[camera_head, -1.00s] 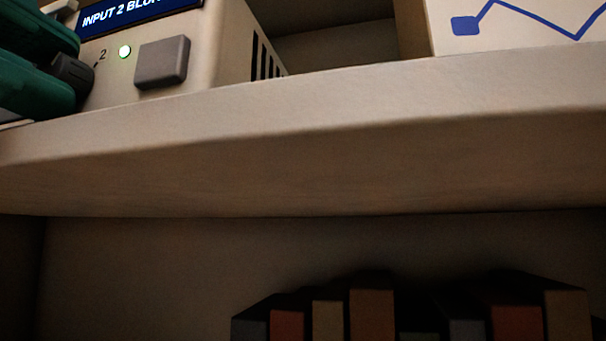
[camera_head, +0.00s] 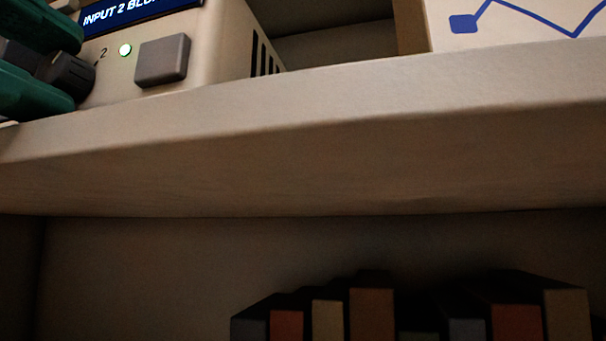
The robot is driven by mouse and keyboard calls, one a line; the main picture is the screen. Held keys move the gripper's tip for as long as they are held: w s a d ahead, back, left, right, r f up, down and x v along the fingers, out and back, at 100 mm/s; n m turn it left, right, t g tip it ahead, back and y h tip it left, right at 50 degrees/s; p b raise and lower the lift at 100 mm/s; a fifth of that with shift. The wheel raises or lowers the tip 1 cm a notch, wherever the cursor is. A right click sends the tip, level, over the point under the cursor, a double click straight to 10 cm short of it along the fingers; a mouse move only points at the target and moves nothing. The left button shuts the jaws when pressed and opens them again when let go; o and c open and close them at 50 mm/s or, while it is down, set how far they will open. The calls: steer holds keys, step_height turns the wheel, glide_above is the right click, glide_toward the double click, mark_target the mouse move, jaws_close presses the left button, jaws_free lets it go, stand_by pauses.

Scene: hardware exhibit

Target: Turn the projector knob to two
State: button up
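The projector (camera_head: 222,45) is a cream box on the upper shelf at the top left, cut off by the picture's top edge. Its dark ridged knob (camera_head: 74,76) is on the front face, with a "2" and a small mark at its upper right. The blue display (camera_head: 130,12) reads "INPUT 2 BLO…", the rest cut off. My gripper (camera_head: 76,64) has green fingers at the left edge, one above and one below the knob. They are spread apart, and the lower one covers part of the knob's lower side. Whether it touches the knob I cannot tell.
A small light (camera_head: 125,50) glows green beside a grey square button (camera_head: 162,60). The thick shelf (camera_head: 330,100) crosses the view. A white panel with a blue line (camera_head: 520,25) stands at the right. Several books (camera_head: 372,315) stand below in shadow.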

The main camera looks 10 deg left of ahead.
steer(key=s, duration=1)
steer(key=shift+s+a+p, duration=0.3)
steer(key=shift+s+a, duration=0.1)
steer(key=shift+a, duration=0.05)
